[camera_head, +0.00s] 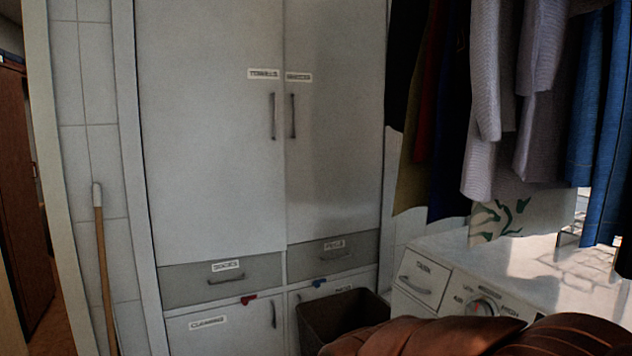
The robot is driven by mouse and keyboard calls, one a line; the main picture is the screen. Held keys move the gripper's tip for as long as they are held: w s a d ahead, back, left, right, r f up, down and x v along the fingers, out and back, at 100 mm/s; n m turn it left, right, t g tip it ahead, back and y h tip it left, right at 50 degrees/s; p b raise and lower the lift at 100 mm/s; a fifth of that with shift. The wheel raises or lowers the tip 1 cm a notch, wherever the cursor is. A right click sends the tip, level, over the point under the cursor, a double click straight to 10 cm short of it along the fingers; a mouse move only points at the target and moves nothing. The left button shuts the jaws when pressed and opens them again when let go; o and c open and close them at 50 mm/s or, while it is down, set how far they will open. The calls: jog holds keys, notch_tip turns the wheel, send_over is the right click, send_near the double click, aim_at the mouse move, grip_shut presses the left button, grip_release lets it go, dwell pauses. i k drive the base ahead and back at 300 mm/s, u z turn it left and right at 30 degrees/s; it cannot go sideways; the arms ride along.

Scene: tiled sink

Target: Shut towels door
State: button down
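The towels door (205,150) is the tall grey left door of a cupboard, with a small label (264,74) near its upper right that seems to read "TOWELS". Its upright bar handle (273,117) is close to its right edge. The door looks flush or nearly flush with the cupboard front; I cannot tell whether a small gap is left. The matching right door (335,120) has its own label and handle (292,117) and looks closed. My gripper is not in view.
Below are closed drawers (222,280) and a lower door labelled "CLEANING" (208,323). A dark bin (340,318) stands in front. A wooden-handled pole (104,265) leans at left. Clothes (510,90) hang over a white washing machine (435,285) at right. Something brown (440,337) fills the lower right.

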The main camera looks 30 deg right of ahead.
aim_at(211, 72)
jog(key=u, duration=0.1)
jog(key=i, duration=0.95)
jog(key=u, duration=0.45)
